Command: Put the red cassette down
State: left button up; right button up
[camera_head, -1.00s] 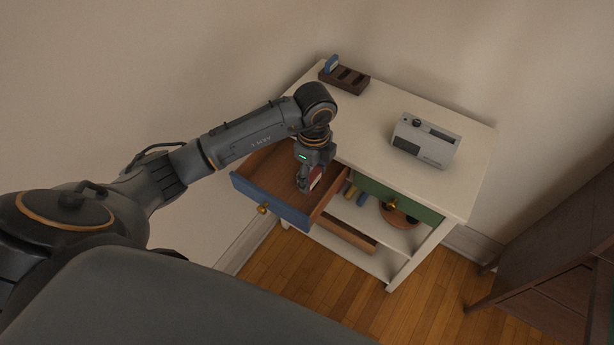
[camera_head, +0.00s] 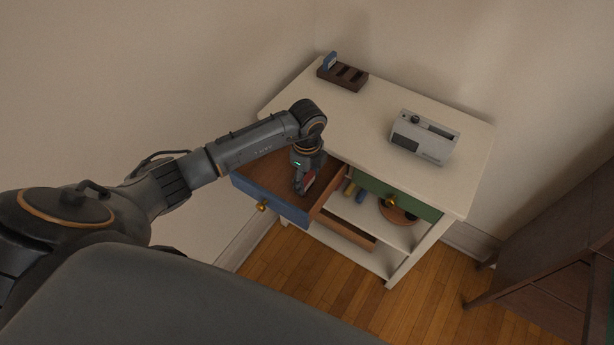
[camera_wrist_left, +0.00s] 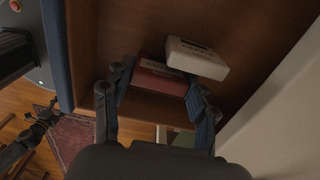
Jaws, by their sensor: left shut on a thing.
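The red cassette (camera_head: 309,180) is gripped by my left gripper (camera_head: 302,189), low over or inside the open blue-fronted drawer (camera_head: 270,198). In the left wrist view the red cassette (camera_wrist_left: 160,80) sits between the two fingers of the gripper (camera_wrist_left: 160,88). A white cassette-like box (camera_wrist_left: 197,58) with dark lettering lies right beside it, partly overlapping it in view. I cannot tell whether the red cassette touches the drawer floor (camera_wrist_left: 120,22). My right gripper is not in view.
The cream cabinet top (camera_head: 362,122) holds a grey cassette player (camera_head: 424,137) and a dark slotted rack (camera_head: 342,76) with a blue cassette in it. Shelves below hold a round brown dish (camera_head: 398,214) and small items.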

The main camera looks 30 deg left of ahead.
aim_at(307, 178)
pick_arm(q)
jog(key=o, duration=1.2)
notch_tip(307, 178, up, 12)
jog(key=shift+r, duration=0.1)
